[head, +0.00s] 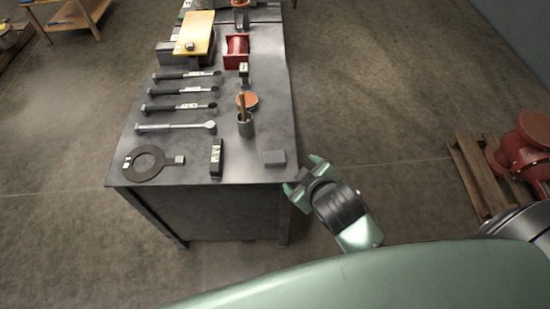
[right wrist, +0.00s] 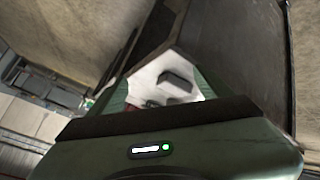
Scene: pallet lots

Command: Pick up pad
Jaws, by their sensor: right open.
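My left gripper is not in view.
Several wrenches (head: 180,108) lie farther left. A red flanged part (head: 525,145) is on a pallet (head: 478,180) at right.

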